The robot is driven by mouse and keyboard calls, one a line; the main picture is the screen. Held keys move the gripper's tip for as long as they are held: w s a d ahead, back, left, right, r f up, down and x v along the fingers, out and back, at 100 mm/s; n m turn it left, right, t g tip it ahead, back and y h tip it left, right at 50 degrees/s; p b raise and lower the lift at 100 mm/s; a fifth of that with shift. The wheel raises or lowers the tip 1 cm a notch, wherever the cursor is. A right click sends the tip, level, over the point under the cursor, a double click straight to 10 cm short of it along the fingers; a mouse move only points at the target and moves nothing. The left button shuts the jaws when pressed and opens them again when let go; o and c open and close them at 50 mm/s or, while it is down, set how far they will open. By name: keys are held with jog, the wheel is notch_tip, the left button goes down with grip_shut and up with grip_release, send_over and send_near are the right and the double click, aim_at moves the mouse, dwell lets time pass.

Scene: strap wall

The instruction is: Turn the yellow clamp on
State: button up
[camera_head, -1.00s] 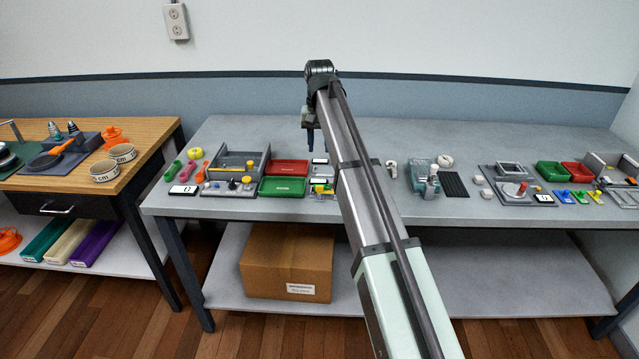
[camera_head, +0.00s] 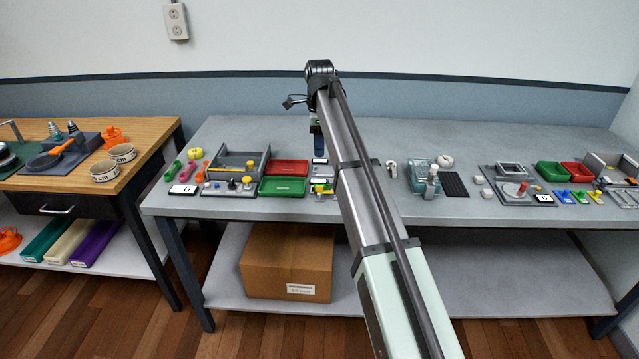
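My gripper (camera_head: 318,148) hangs pointing down over the middle of the grey bench, just above and behind a small grey fixture. Its dark blue fingers are partly hidden by my arm, and their opening is too small to make out. A yellow part (camera_head: 320,189) sits on the small grey fixture, partly hidden by my arm, below the gripper in the picture. Other yellow parts are a knob (camera_head: 247,180) on a grey fixture at the left and a small yellow piece (camera_head: 597,197) at the right. I cannot tell which is the yellow clamp.
A red tray (camera_head: 290,167) and a green tray (camera_head: 282,186) lie left of my arm. A teal device (camera_head: 423,180) and a black ribbed mat (camera_head: 456,185) lie right of it. The back strip of the bench (camera_head: 450,135) is clear.

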aim_at(319, 186)
notch_tip(319, 186, down, 14)
jog(key=shift+r, duration=0.1)
dwell(0.5)
grip_shut()
dwell(0.4)
